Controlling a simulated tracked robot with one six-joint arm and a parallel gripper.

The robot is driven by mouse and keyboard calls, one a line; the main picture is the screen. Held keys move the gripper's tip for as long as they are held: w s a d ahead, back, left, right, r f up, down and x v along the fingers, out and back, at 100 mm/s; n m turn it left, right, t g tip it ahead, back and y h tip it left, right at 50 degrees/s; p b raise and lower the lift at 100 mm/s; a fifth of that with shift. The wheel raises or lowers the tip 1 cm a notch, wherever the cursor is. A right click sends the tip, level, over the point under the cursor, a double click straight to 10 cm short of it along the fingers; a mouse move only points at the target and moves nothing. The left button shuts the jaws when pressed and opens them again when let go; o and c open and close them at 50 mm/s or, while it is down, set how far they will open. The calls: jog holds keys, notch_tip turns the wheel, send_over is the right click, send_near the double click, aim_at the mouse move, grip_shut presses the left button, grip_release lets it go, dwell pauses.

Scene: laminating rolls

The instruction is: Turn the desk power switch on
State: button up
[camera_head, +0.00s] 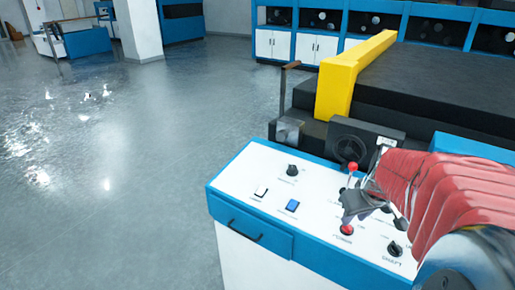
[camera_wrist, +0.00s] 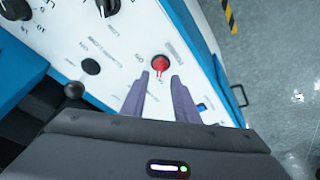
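In the head view the white-topped control desk (camera_head: 258,166) stands at the lower right with several knobs and switches. A red knob (camera_head: 347,229) sits near its front edge, below my gripper (camera_head: 355,207). In the wrist view the same red knob (camera_wrist: 160,63) lies just beyond my fingertips (camera_wrist: 160,78), roughly in line with the gap between them. Small lettering is beside it, too blurred to read surely. My two fingers are apart with nothing between them. I cannot tell whether they touch the knob. Which control is the power switch is not clearly legible.
A blue switch (camera_head: 292,206), a white switch (camera_head: 261,193) and a black knob (camera_head: 292,170) lie left on the desk. A red-ball lever (camera_head: 352,167) stands behind my gripper. A black ball (camera_wrist: 73,90) shows left of my fingers. Open floor (camera_head: 120,170) lies left.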

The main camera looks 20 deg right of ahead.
aim_at(349, 226)
jog(key=shift+x, duration=2.8)
grip_shut()
